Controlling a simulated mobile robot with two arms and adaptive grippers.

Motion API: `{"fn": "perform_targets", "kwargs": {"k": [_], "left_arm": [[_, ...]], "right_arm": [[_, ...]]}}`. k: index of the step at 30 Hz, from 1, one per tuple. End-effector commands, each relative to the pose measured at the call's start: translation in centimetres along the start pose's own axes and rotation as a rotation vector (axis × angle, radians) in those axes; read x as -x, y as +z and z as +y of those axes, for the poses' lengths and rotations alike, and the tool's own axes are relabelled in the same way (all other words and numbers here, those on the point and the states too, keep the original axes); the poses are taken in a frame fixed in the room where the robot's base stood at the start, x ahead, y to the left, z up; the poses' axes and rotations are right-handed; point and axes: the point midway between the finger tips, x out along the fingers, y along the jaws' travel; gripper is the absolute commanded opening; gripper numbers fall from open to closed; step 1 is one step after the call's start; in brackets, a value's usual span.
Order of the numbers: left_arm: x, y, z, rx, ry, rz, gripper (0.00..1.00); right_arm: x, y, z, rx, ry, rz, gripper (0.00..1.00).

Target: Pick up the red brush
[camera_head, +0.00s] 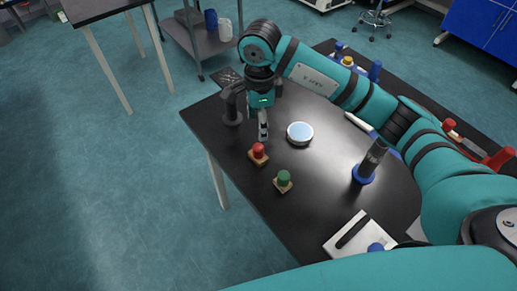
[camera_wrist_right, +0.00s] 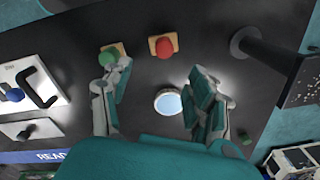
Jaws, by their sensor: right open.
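A red knob-like piece on a small wooden block (camera_head: 258,149) stands near the front left edge of the black table; I take it for the red brush. It also shows in the right wrist view (camera_wrist_right: 164,46), beyond the fingertips. A similar green piece on a wooden block (camera_head: 284,178) stands beside it, also in the right wrist view (camera_wrist_right: 108,57). My right gripper (camera_head: 263,130) points down above the table, behind the red piece in the head view. Its fingers (camera_wrist_right: 155,82) are spread with nothing held between them. My left gripper is not in view.
A round dish with a pale blue top (camera_head: 300,132) is close to the right gripper. A dark stand (camera_head: 232,106) is on its other side. A dark cylinder on a blue base (camera_head: 368,163) and a white board (camera_head: 360,236) are farther right. Red-handled items (camera_head: 498,158) lie beyond my arm.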

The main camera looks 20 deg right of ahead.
Motion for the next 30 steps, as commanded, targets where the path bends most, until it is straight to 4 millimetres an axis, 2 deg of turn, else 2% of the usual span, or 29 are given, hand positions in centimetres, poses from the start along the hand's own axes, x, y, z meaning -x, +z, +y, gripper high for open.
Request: {"fn": "perform_targets", "kwargs": {"k": [3, 9, 17, 24, 30], "left_arm": [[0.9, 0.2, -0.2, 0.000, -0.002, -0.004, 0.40], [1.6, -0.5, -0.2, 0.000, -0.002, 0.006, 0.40], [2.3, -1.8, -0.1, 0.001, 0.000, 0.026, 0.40], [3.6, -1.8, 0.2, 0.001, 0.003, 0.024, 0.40], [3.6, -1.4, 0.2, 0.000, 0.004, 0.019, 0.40]], "right_arm": [[-2.6, 0.0, 0.1, -0.002, 0.006, -0.001, 0.59], [-6.0, 0.1, 0.0, 0.000, 0.004, -0.003, 0.59], [-7.8, 0.2, -0.1, -0.001, 0.004, -0.004, 0.59], [-11.4, 0.5, -0.5, -0.001, 0.005, -0.004, 0.59], [-12.3, 0.4, -0.6, -0.001, 0.001, -0.003, 0.59]]}}
